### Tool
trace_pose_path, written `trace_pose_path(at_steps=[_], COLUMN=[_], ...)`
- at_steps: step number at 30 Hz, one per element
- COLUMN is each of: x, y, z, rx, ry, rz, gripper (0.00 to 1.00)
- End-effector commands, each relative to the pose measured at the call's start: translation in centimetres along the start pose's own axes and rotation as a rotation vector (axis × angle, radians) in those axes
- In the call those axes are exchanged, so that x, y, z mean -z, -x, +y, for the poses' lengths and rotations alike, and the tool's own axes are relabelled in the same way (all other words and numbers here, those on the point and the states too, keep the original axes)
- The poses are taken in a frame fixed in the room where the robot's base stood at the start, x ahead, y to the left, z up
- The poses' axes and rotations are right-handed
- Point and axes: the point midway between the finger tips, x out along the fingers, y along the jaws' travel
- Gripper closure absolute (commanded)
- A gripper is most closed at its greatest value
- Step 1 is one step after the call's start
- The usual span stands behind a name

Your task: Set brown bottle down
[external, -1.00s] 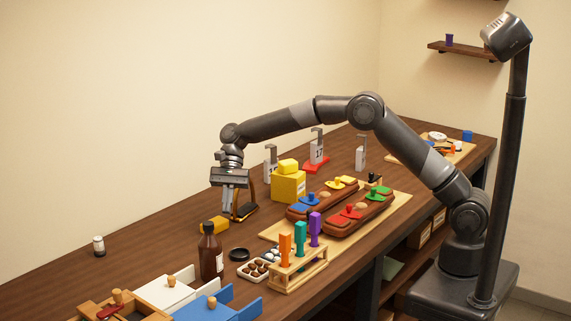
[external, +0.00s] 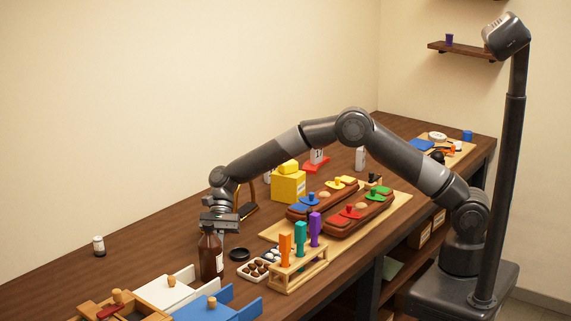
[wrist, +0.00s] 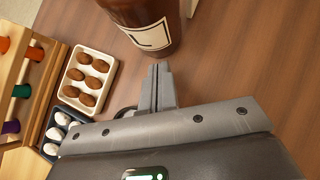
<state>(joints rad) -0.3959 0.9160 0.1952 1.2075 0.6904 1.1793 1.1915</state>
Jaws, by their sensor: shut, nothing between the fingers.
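The brown bottle (external: 211,256) stands upright on the wooden bench in the external view, with a pale label low on its side. Its lower part and label also show at the top of the wrist view (wrist: 145,14). My gripper (external: 219,233) is low beside the bottle's upper part, partly overlapped by it in the external view. In the wrist view my fingers (wrist: 160,72) are shut together with nothing between them, and their tips point at the bottle. Whether they touch it, I cannot tell.
A black ring-shaped item (external: 239,254) lies right of the bottle. Close by are a tray of brown egg-shaped pieces (wrist: 88,78) and a wooden rack (external: 299,272) with coloured handles. White and blue boxes (external: 165,291) stand in front.

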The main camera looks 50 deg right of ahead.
Motion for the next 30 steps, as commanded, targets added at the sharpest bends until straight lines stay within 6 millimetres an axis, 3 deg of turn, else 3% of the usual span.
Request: trace_pose_path(at_steps=[17, 30], x=[-1.0, -6.0], y=[-1.0, -6.0], z=[0.0, 0.0], rx=[0.0, -0.001], ry=[0.0, 0.0], rz=[0.0, 0.0], gripper=[1.0, 1.0])
